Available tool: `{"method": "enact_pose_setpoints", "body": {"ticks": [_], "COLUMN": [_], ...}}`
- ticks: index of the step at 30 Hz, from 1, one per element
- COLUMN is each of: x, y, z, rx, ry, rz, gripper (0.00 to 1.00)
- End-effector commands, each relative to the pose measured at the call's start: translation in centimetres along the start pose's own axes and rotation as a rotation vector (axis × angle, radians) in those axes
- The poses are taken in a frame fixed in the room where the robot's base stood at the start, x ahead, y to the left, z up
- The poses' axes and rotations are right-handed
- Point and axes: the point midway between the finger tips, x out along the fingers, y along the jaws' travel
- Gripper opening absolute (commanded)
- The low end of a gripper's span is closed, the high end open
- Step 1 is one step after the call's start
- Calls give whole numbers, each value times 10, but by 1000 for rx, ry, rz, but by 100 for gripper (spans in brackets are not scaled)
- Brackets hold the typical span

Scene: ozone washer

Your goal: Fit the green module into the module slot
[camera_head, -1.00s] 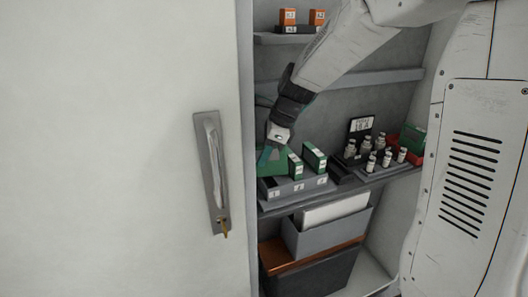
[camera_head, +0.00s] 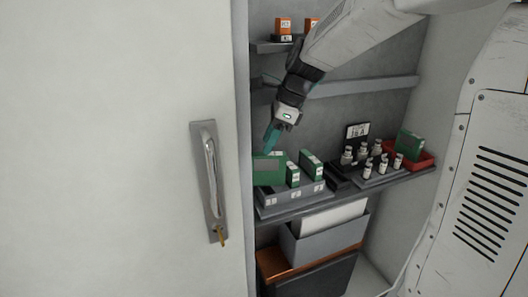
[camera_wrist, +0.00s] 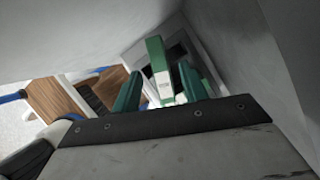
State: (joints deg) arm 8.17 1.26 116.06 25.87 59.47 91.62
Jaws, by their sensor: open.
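A large flat green module (camera_head: 268,170) stands upright at the left end of a grey slotted rack (camera_head: 292,198) with numbered labels. Two narrower green modules stand in the rack to its right, one smaller (camera_head: 293,174) and one taller (camera_head: 311,165). My gripper (camera_head: 268,148) points down just above the large module. In the wrist view, the teal fingers of my gripper (camera_wrist: 160,76) are spread, with a green module bearing a white label (camera_wrist: 158,64) seen between and beyond them. I cannot tell whether the fingers touch it. The rack's slot openings are mostly hidden.
To the right are a tray of several small vials (camera_head: 367,172) and a red tray (camera_head: 424,160) with another green module (camera_head: 409,144). Grey bins stand below the shelf. A white door with a handle (camera_head: 210,180) covers the left. Orange boxes (camera_head: 283,27) sit above.

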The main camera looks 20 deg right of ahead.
Motion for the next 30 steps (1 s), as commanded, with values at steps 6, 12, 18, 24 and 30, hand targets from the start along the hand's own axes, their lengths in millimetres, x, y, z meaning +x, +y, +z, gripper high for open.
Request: {"method": "enact_pose_setpoints", "body": {"ticks": [6, 12, 18, 24, 30], "x": [-12, -25, -49, -54, -49], "y": [1, 35, 132, 216, 258], "z": [0, -3, -28, -72, -104], "rx": [-4, -216, -857, -1487, -1864], "ry": [1, 37, 151, 266, 328], "rz": [-1, 1, 39, 146, 249], "gripper": [43, 43, 43, 43, 43]}}
